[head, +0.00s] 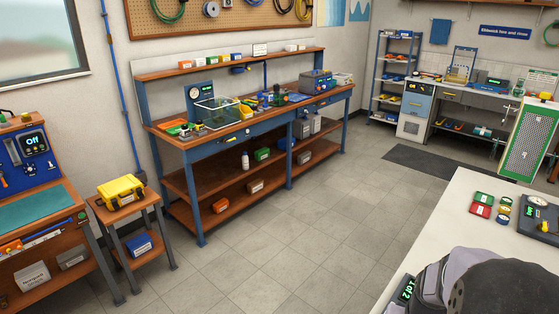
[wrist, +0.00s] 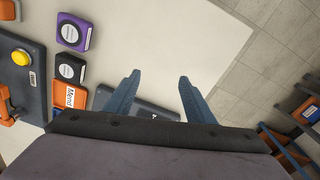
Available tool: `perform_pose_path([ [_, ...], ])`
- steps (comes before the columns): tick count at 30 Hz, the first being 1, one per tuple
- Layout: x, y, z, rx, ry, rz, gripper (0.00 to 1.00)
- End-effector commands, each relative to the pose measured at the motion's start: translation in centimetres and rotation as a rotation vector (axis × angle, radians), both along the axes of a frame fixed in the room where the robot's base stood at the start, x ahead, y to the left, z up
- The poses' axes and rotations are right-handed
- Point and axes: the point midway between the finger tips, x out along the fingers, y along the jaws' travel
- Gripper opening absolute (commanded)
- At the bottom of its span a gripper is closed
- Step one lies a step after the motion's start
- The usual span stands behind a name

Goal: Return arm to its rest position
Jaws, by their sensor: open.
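My gripper (wrist: 159,76) shows in the wrist view with two blue-grey fingers spread apart and nothing between them. It hangs over a pale bench top (wrist: 160,35). Beyond and partly under the fingers lies a dark flat item (wrist: 145,108), mostly hidden by the gripper body. In the head view, a grey rounded part of my arm fills the lower right corner, over the pale bench (head: 450,215). The fingertips are not visible there.
Left in the wrist view are a purple-edged block (wrist: 73,33), a black block (wrist: 70,69), an orange label block (wrist: 69,98) and a dark panel with a yellow button (wrist: 20,58). In the head view, small red and green boxes (head: 482,204) and a gauge board (head: 538,212) stand nearby.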

Motion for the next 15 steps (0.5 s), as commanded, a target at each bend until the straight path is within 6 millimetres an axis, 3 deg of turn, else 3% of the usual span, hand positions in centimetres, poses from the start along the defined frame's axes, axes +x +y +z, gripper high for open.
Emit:
perform_pose_path([
  [3,-3.3,3.9,-0.2,0.051,0.078,0.062,0.49],
  [6,-5.3,7.4,0.1,0.072,0.116,0.149,0.49],
  [11,-6.0,11.2,0.8,0.059,0.099,0.299,0.49],
  [15,-5.0,13.6,1.9,0.038,0.054,0.417,0.49],
])
